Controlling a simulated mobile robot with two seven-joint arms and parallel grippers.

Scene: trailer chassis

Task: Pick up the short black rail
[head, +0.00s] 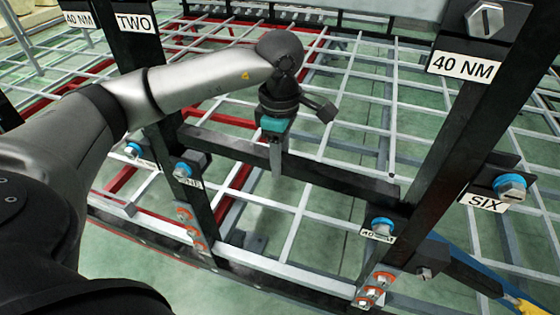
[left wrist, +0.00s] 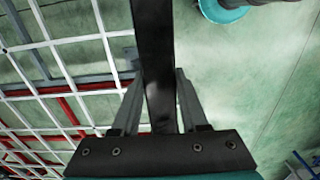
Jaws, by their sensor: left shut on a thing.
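The short black rail (head: 335,174) is a straight dark bar. In the head view it spans from the left upright post to near the right one, sloping down to the right. My left gripper (head: 276,158) points down onto its middle and is shut on it. In the left wrist view the rail (left wrist: 152,40) runs lengthwise between the two fingers of the left gripper (left wrist: 157,95). Whether the rail touches the posts or hangs free cannot be told. My right gripper is not in view.
Black upright posts flank the rail: one left (head: 135,60) labelled TWO, one right (head: 432,170). Bolts with blue rings, such as the one by the SIX label (head: 510,187), stick out. White and red wire grids (head: 380,90) lie behind. A yellow-ended object (head: 525,305) is at lower right.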

